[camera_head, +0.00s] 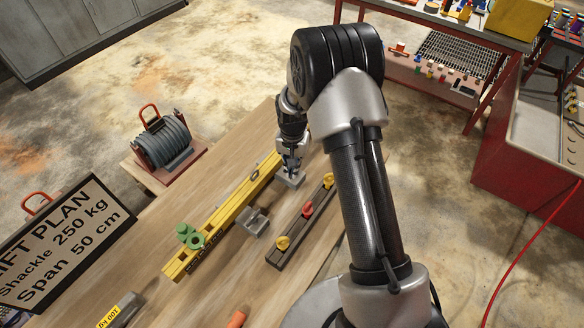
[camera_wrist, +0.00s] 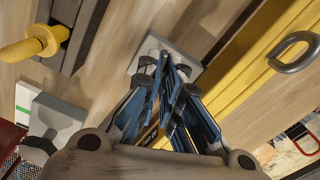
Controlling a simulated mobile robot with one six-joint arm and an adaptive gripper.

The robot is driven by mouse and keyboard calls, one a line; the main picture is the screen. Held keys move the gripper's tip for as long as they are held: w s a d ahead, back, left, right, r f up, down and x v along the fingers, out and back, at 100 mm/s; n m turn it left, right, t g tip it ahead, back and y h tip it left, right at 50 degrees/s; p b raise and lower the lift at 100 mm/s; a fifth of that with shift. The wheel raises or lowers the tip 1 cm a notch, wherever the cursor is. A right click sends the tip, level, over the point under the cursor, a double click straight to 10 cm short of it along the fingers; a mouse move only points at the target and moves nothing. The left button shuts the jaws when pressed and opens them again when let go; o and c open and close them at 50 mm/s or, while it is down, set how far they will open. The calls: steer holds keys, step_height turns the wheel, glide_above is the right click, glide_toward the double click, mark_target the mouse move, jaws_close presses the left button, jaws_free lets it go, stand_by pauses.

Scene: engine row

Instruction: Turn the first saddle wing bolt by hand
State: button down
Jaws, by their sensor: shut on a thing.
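My gripper (camera_head: 291,166) points down over the far grey saddle (camera_head: 292,182) beside the yellow beam (camera_head: 222,222). In the wrist view its blue fingers (camera_wrist: 167,72) are closed together over the same grey saddle (camera_wrist: 187,64). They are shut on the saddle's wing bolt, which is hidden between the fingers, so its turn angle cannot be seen. A second grey saddle (camera_head: 254,221) stands nearer along the beam.
A dark rail (camera_head: 290,237) with yellow and red knobs lies right of the saddles. Green shackles (camera_head: 189,236) sit at the beam's near end. A cable reel (camera_head: 164,142) and a lift plan sign (camera_head: 62,240) stand left.

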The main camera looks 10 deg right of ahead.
steer(key=n, duration=0.4)
steer(key=shift+s+d+f+n, duration=0.15)
steer(key=shift+s+f+n, duration=0.1)
steer(key=shift+s+n, duration=0.05)
steer(key=n, duration=0.3)
steer(key=shift+d+n+b, duration=0.1)
steer(key=shift+n+b, duration=0.3)
steer(key=n, duration=0.4)
steer(key=shift+d, duration=0.1)
steer(key=n, duration=0.4)
steer(key=shift+w+d, duration=0.1)
steer(key=n, duration=0.4)
steer(key=shift+w+n+b, duration=0.1)
steer(key=shift+n+b, duration=0.2)
steer(key=shift+b, duration=0.05)
steer(key=n, duration=0.3)
steer(key=shift+w+n, duration=0.1)
steer(key=shift+n, duration=0.2)
steer(key=n, duration=0.3)
steer(key=shift+f+n, duration=0.1)
steer(key=shift+n, duration=0.2)
steer(key=shift+w+n, duration=0.15)
steer(key=shift+n, duration=1.65)
